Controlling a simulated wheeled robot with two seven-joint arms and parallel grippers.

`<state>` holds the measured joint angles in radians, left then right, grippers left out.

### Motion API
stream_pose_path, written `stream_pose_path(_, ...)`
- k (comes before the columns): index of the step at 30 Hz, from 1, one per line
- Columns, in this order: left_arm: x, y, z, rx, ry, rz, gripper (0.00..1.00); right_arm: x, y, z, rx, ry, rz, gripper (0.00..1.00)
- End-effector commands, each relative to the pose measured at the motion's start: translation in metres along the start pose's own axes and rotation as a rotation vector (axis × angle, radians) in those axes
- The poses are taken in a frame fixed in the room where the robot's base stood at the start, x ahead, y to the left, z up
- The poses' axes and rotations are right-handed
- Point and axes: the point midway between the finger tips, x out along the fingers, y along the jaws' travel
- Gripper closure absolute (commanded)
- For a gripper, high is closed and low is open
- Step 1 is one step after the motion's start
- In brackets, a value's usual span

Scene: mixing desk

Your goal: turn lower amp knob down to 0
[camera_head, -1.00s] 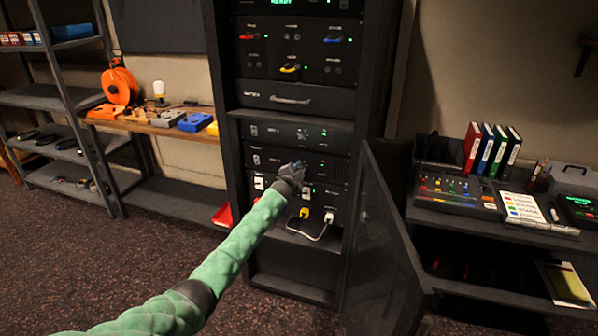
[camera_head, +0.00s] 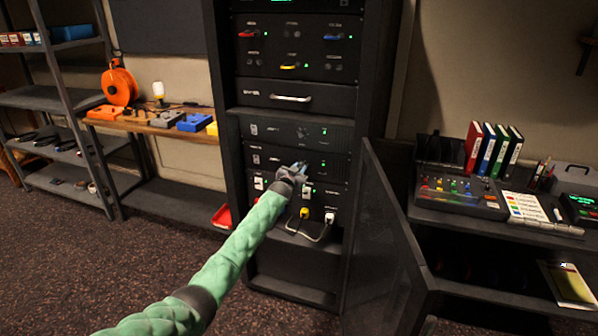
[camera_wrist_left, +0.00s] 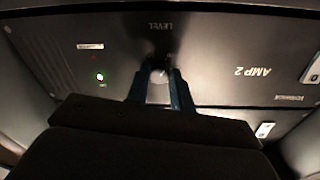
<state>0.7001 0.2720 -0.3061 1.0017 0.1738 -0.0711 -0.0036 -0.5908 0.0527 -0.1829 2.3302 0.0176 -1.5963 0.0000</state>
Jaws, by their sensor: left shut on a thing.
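The lower amp, marked AMP 2 (camera_wrist_left: 252,71), is a dark panel in the rack (camera_head: 262,158); it appears upside down in the left wrist view. Its small grey knob (camera_wrist_left: 158,74), under the label LEVEL, sits between the fingertips of my left gripper (camera_wrist_left: 158,88). The fingers are shut on the knob from both sides. In the head view my left gripper (camera_head: 297,169) is at the front of the lower amp and hides the knob. The knob's pointer and exact setting cannot be made out. My right gripper is out of view.
A green light (camera_wrist_left: 100,77) glows on the lower amp. The upper amp (camera_head: 270,130) is just above. The open rack door (camera_head: 385,250) stands to the right, beside a desk with a mixer (camera_head: 455,195).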

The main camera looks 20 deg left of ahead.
Motion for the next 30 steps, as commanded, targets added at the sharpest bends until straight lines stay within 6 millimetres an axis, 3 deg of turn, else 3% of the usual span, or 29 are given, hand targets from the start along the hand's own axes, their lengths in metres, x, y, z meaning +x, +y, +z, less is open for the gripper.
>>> stream_pose_path(19,-0.0009,0.0011,0.0041,-0.05,-0.003,0.0,1.0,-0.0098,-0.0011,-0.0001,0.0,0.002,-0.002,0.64)
stream_pose_path(20,-0.0009,0.0011,0.0041,-0.05,-0.003,0.0,0.73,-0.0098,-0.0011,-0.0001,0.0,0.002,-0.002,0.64)
stream_pose_path(23,-0.0008,0.001,0.0035,-0.05,-0.002,0.0,0.56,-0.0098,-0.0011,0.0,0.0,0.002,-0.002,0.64)
stream_pose_path(30,-0.0004,0.0005,0.0017,-0.05,0.0,0.0,0.56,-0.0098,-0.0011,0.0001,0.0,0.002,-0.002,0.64)
